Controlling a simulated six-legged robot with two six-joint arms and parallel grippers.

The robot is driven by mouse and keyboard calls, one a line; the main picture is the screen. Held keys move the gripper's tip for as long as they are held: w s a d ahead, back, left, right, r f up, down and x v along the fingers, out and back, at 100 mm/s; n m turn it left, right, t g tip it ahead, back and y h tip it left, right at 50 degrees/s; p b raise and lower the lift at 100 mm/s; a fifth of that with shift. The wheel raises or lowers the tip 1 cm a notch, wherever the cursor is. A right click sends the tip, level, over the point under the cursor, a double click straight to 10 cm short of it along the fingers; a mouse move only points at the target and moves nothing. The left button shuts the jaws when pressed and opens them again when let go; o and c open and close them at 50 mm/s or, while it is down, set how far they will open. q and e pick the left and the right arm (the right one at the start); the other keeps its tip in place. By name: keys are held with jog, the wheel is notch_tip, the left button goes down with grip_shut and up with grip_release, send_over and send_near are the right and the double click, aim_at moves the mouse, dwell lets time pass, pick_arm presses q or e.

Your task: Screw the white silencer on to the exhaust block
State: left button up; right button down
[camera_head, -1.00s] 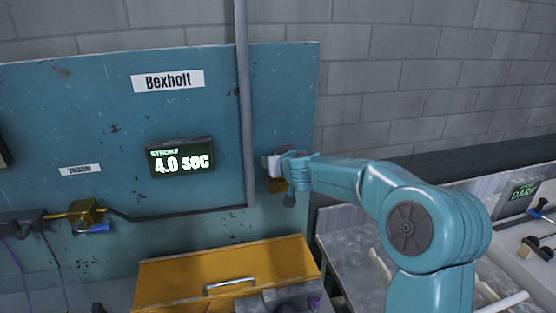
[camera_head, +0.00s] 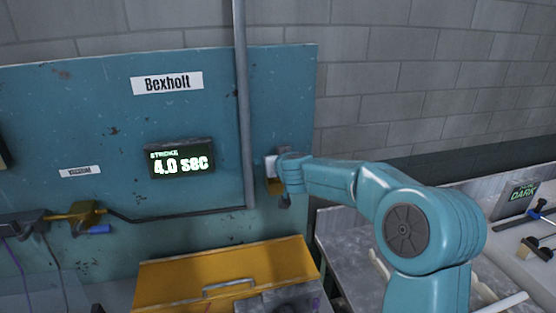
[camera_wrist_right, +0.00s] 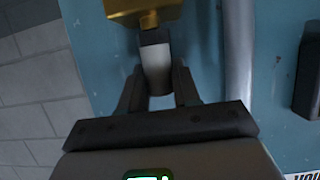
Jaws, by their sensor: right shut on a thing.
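The white silencer (camera_wrist_right: 155,55) is between the two dark fingers of my right gripper (camera_wrist_right: 158,80) in the wrist view. Its upper end meets a short brass fitting (camera_wrist_right: 149,20) under the brass exhaust block (camera_wrist_right: 140,6); I cannot tell how far it is threaded in. In the head view the brass block (camera_head: 272,187) shows on the right part of the teal panel, partly hidden by my right gripper (camera_head: 277,168). A small white patch shows beside the gripper there. My left gripper is not in view.
A grey vertical pipe (camera_head: 244,110) runs beside the block. A lit display (camera_head: 180,158) reads 4.0 sec. A yellow box with a handle (camera_head: 225,275) stands below. Another brass fitting with a blue part (camera_head: 88,215) is at left. A grey bench (camera_head: 345,250) lies at right.

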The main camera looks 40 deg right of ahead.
jog(key=shift+w+a+f+m+g+h, duration=0.1)
jog(key=shift+m+g+h, duration=0.35)
jog(key=shift+m+h, duration=0.15)
jog(key=shift+w+a+f+m+g+h, duration=0.1)
jog(key=shift+m+g+h, duration=0.4)
jog(key=shift+m, duration=0.1)
jog(key=shift+s+d+r+m+g+h, duration=0.1)
jog(key=shift+s+m+g+h, duration=0.15)
jog(key=shift+m+g+h, duration=0.7)
jog(key=c, duration=1)
grip_release()
jog(key=shift+c, duration=0.2)
jog(key=shift+o, duration=1.3)
jog(key=shift+s+d, duration=0.1)
jog(key=shift+s, duration=0.1)
jog(key=shift+w, duration=0.2)
jog(key=shift+c, duration=0.6)
jog(key=shift+t, duration=0.3)
